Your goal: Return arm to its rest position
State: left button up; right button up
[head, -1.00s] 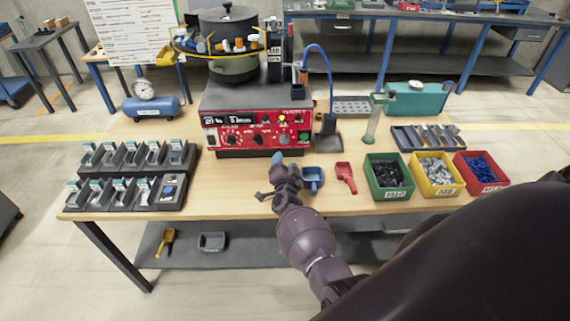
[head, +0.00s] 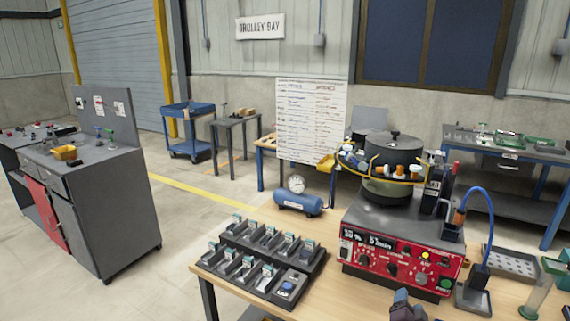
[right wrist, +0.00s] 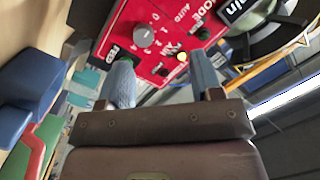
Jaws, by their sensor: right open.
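My right gripper (head: 408,304) shows at the bottom edge of the head view, in front of the red control panel (head: 392,262) of the bowl feeder. In the right wrist view its two blue-grey fingers (right wrist: 163,78) are spread apart with nothing between them. The red panel with its grey knob (right wrist: 144,36) lies beyond the fingertips. From these frames I cannot tell whether they touch it. Most of the right arm is out of the head view. My left gripper is not in view.
The workbench carries the feeder bowl (head: 390,160), black racks of small parts (head: 262,258) and a blue air tank (head: 297,203). A blue object (right wrist: 30,100) is close at left in the wrist view. A grey cabinet (head: 95,215) stands left, with open floor between.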

notch_tip(320, 180, up, 5)
jog(key=w+a+n+t+y, duration=0.1)
jog(key=a+n+y, duration=0.2)
jog(key=n, duration=0.1)
jog(key=s+a+n+y, duration=0.2)
jog(key=s+n, duration=0.3)
jog(key=s+a+f+n+g, duration=0.1)
jog(key=s+f, duration=0.2)
jog(key=s, duration=0.6)
jog(key=s+a+f+n+g+y, duration=0.1)
jog(key=s+f+n+g, duration=0.1)
jog(key=s, duration=0.7)
jog(key=s+a+f+n+g+y, duration=0.1)
jog(key=s+f, duration=0.3)
jog(key=s, duration=0.5)
jog(key=shift+s+a+n+g, duration=0.3)
jog(key=shift+a+n+g, duration=0.15)
jog(key=shift+g, duration=0.25)
